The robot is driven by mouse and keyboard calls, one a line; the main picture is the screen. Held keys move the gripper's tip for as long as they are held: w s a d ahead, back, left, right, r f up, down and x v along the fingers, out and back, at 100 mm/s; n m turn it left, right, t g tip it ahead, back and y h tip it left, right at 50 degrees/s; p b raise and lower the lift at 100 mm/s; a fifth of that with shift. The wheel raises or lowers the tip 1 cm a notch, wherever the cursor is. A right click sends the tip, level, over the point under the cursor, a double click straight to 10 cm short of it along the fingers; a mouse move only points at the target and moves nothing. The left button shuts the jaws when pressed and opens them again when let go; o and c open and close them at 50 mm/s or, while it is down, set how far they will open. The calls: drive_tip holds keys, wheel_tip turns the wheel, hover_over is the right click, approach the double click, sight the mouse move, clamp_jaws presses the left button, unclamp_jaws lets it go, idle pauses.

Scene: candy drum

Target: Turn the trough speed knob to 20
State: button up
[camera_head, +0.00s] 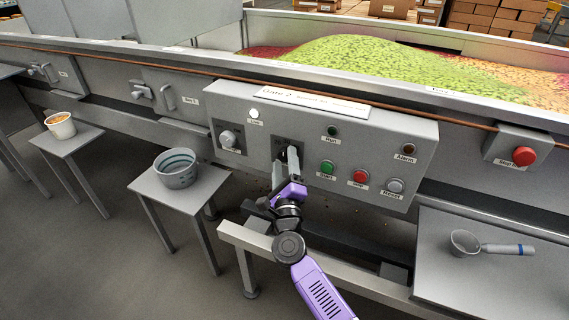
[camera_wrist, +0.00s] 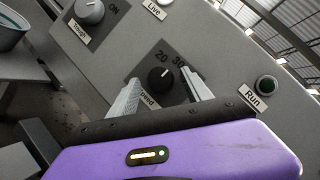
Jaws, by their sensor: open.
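The black speed knob (camera_wrist: 160,78) sits on a dark square plate on the grey control panel (camera_head: 375,155). The numbers 20 and 30 show above it in the wrist view, and a label ending in "eed" is below, partly covered by a finger. A small white mark shows on the knob, too small to read exactly. My gripper (camera_wrist: 160,77) is open, one finger on each side of the knob in the picture; I cannot tell if they touch it. In the head view my gripper (camera_head: 289,160) is at the dark plate and hides most of the knob.
A grey trough knob (camera_head: 228,139) is left of the plate. A green start button (camera_head: 327,167), a red button (camera_head: 360,176) and a grey reset button (camera_head: 394,186) are to the right. A bucket (camera_head: 176,169) stands on a stool; a scoop (camera_head: 466,243) lies on a table.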

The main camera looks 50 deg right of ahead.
drive_tip(key=shift+c, duration=0.5)
clamp_jaws()
drive_tip(key=shift+r+p, duration=0.15)
drive_tip(key=shift+p, duration=0.4)
drive_tip(key=n+p, duration=0.1)
drive_tip(key=p, duration=0.2)
drive_tip(key=shift+r+y+p, duration=0.3)
drive_tip(key=shift+y+p, duration=0.05)
drive_tip(key=shift+y, duration=0.05)
drive_tip(key=n+p, duration=0.2)
drive_tip(key=p, duration=0.3)
drive_tip(key=shift+r+g+y, duration=0.2)
drive_tip(key=shift+g+y, duration=0.1)
drive_tip(key=shift+y, duration=0.1)
drive_tip(key=n+p, duration=0.2)
drive_tip(key=p, duration=0.3)
drive_tip(key=n+g+y+p, duration=0.1)
drive_tip(key=p, duration=0.5)
drive_tip(key=shift+a+r+n+g, duration=0.1)
drive_tip(key=shift+n+g, duration=0.2)
drive_tip(key=shift+n, duration=0.1)
drive_tip(key=n+p, duration=0.1)
drive_tip(key=p, duration=0.2)
drive_tip(key=shift+g+y+p, duration=0.3)
drive_tip(key=shift+g+p, duration=0.05)
drive_tip(key=shift+g, duration=0.05)
drive_tip(key=shift+f+n+p, duration=0.3)
drive_tip(key=shift+f+p, duration=0.1)
